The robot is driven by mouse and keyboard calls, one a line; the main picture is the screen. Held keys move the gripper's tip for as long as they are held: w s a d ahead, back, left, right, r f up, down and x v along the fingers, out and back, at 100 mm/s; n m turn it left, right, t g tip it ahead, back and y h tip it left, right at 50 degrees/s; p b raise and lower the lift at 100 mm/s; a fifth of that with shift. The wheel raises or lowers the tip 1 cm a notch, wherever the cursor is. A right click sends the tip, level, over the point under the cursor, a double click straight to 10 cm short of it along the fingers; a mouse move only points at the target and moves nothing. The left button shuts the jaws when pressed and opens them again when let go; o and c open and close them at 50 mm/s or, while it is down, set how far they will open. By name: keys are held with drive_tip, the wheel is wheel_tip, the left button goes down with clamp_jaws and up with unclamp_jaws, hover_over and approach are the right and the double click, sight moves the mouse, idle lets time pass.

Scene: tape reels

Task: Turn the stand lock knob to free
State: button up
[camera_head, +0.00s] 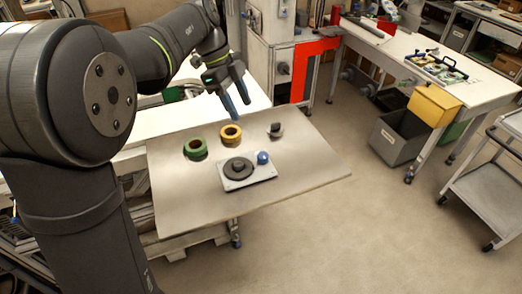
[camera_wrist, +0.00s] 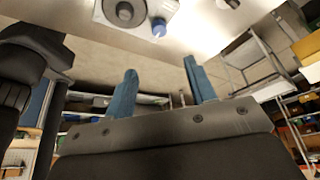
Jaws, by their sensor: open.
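A pale square stand plate (camera_head: 233,182) sits on the metal table. It carries a dark round hub (camera_head: 239,168) and, at its right corner, a blue knob (camera_head: 263,157), seemingly the lock knob. How the knob is turned is too small to tell. In the wrist view the blue knob (camera_wrist: 159,27) and dark hub (camera_wrist: 124,11) show at the top edge, beyond the fingertips. My gripper (camera_head: 239,110) is open and empty, raised above the back of the table, behind and apart from the knob. Its two blue fingers also show in the wrist view (camera_wrist: 159,66).
A green reel (camera_head: 195,148) and a yellow reel (camera_head: 231,134) lie behind the stand. A small dark-and-light piece (camera_head: 276,130) stands to their right. The table (camera_head: 312,165) is bare at right and front. A white surface (camera_head: 180,118) lies behind it.

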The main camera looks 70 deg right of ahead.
sight(263, 155)
drive_tip(key=x, duration=1.5)
drive_tip(key=shift+s+f, duration=0.1)
drive_tip(key=shift+f, duration=0.3)
drive_tip(key=c, duration=1)
